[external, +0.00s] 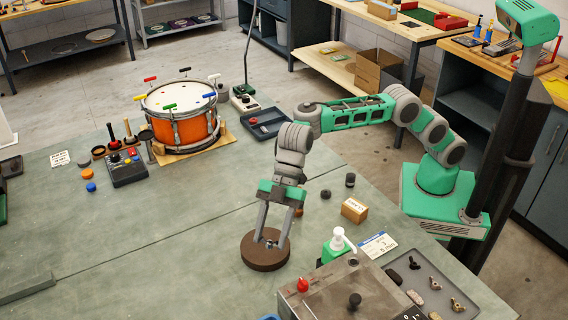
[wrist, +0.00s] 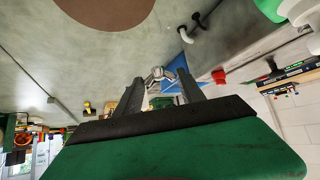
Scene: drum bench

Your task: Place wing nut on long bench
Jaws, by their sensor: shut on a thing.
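My gripper (external: 271,240) is shut on a small silvery wing nut (wrist: 160,76). In the wrist view, the wing nut sits between the two dark fingertips, its wings only partly clear. The long bench (external: 150,235) is the wide grey-green top, and its bare surface also shows in the wrist view (wrist: 60,55). In the external view the fingertips overlap a brown round pad (external: 265,262) on the bench. The height of the fingertips above the bench is hard to tell. The wing nut is very small in the external view.
A grey tray (external: 462,310) with several small metal parts lies front right, near a grey box with a red knob (external: 303,285) and a white-topped pump bottle (external: 338,240). A small cardboard box (external: 354,210) stands behind. An orange drum (external: 186,128) stands back left. The bench's left middle is clear.

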